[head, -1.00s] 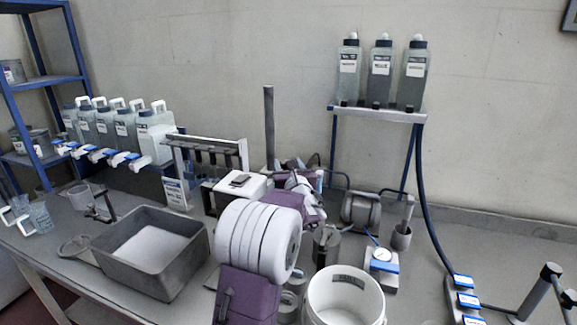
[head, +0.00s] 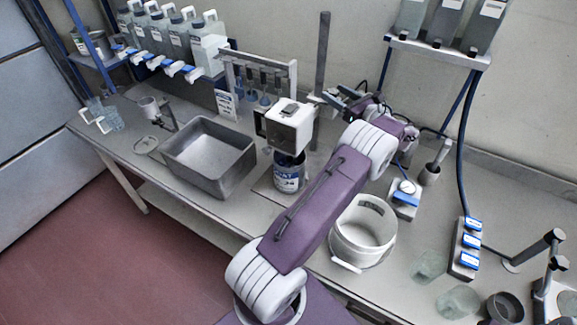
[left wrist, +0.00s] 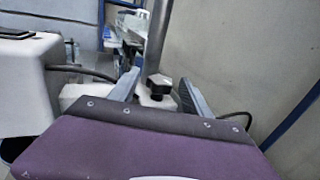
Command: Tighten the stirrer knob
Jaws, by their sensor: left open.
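The stirrer is a white box-shaped head (head: 291,127) beside a tall grey post (head: 322,60), above a metal can (head: 289,172) with a blue-and-white label. In the left wrist view a small black knob (left wrist: 158,84) sits on a pale clamp block (left wrist: 152,99) by the post (left wrist: 158,38). My left gripper (head: 338,98) is open near the post. In the left wrist view its fingers (left wrist: 159,77) stand apart, one on each side of the knob, with visible gaps. I cannot tell whether the knob lies fully between them in depth. My right gripper is not in view.
A grey metal basin (head: 210,157) stands left of the stirrer, and a white bucket (head: 363,231) stands right of it. A rack with hanging tools (head: 258,80) is behind. A bottle shelf (head: 437,51) is at upper right. Glass dishes (head: 458,302) lie near the front edge.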

